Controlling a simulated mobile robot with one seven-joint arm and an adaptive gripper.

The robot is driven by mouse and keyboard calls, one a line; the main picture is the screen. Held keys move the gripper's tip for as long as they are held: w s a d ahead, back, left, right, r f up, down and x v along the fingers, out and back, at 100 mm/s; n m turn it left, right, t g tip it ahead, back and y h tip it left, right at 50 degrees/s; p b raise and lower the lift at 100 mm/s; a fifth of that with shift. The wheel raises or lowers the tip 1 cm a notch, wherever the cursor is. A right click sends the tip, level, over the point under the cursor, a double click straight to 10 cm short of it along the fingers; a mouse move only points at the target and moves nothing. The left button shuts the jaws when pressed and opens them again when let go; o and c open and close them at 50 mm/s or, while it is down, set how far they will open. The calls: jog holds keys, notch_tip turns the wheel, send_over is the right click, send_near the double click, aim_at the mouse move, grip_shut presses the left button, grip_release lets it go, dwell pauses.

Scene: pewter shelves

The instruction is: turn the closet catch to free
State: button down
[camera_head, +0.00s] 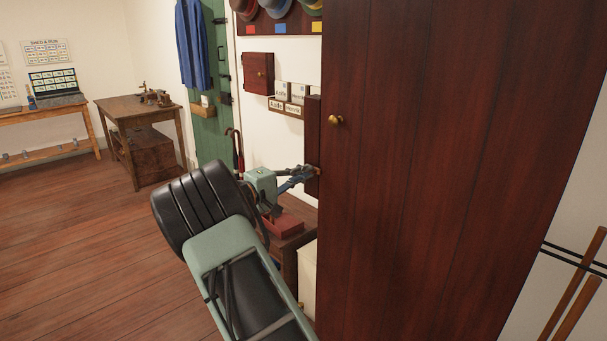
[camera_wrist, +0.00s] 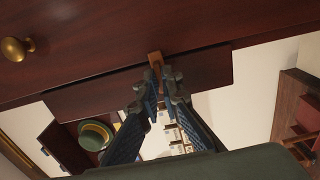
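The closet (camera_head: 440,150) is a tall dark red-brown wooden cabinet with a brass knob (camera_head: 335,120), also visible in the wrist view (camera_wrist: 17,48). Its catch is a small orange-brown wooden piece (camera_wrist: 155,59) at the edge of the closet front, beside a narrow dark panel (camera_wrist: 90,97). In the head view the catch (camera_head: 317,170) is tiny and partly hidden by my gripper (camera_head: 309,172). In the wrist view my gripper's fingertips (camera_wrist: 161,88) are drawn close together around the catch's near end, which lies between them. Their exact contact is hard to see.
A low dark bench with a red box (camera_head: 284,225) stands below my arm, left of the closet. A small red wall cabinet (camera_head: 259,73) and a labelled rack (camera_head: 287,105) are on the wall behind. A green door (camera_head: 208,130) and open floor (camera_head: 90,250) lie left.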

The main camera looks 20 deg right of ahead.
dwell(0.4)
jog(key=shift+n+p, duration=6.6)
jog(key=shift+n, duration=2.4)
jog(key=c, duration=2.1)
grip_release()
jog(key=shift+a, duration=0.1)
